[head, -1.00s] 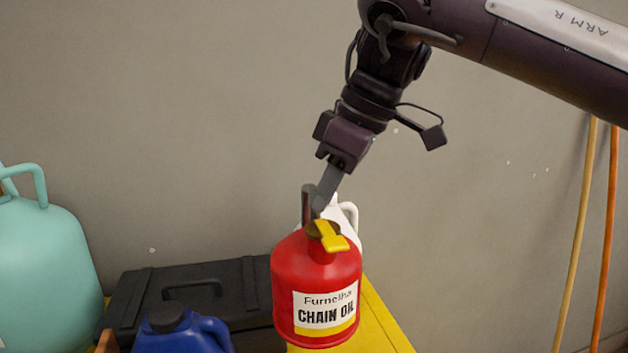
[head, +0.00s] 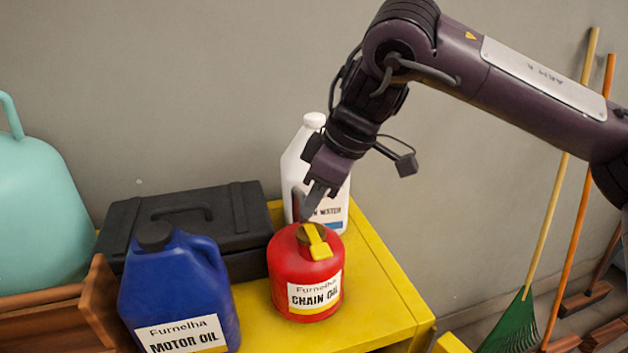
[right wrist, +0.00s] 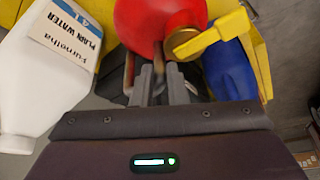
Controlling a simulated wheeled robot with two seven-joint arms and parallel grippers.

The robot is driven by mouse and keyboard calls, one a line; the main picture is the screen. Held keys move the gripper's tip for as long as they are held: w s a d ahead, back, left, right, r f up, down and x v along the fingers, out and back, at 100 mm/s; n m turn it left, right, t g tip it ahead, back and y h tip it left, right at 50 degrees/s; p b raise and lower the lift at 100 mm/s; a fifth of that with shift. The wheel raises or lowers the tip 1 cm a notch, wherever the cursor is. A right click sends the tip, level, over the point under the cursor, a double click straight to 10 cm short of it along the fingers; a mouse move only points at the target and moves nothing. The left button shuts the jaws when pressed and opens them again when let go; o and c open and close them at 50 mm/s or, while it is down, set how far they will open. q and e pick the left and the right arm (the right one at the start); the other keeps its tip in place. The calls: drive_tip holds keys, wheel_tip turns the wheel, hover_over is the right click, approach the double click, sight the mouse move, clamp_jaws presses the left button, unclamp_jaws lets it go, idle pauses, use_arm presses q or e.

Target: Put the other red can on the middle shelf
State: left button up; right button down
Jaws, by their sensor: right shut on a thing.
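A red can (head: 306,278) labelled Chain Oil, with a yellow spout piece on its cap, is upright over the top of the yellow shelf unit (head: 385,292). My right gripper (head: 306,205) comes down from above and is shut on the can's upper part, behind the cap. The right wrist view shows my right gripper's fingers (right wrist: 158,82) against the red can (right wrist: 150,22). The can's base appears at the yellow top; I cannot tell whether it touches. No second red can and no middle shelf show. My left gripper is not in view.
A white Plain Water jug (head: 318,165) stands close behind the can. A blue Motor Oil jug (head: 178,295) and a black case (head: 185,218) are to its left. A teal container (head: 35,215) is at far left. A green rake (head: 512,325) leans at right.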

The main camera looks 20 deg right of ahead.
drive_tip(key=shift+w+f, duration=0.15)
drive_tip(key=shift+f, duration=0.35)
drive_tip(key=c, duration=1.8)
unclamp_jaws()
drive_tip(key=shift+f, duration=0.15)
drive_tip(key=o, duration=0.4)
drive_tip(key=shift+c, duration=0.2)
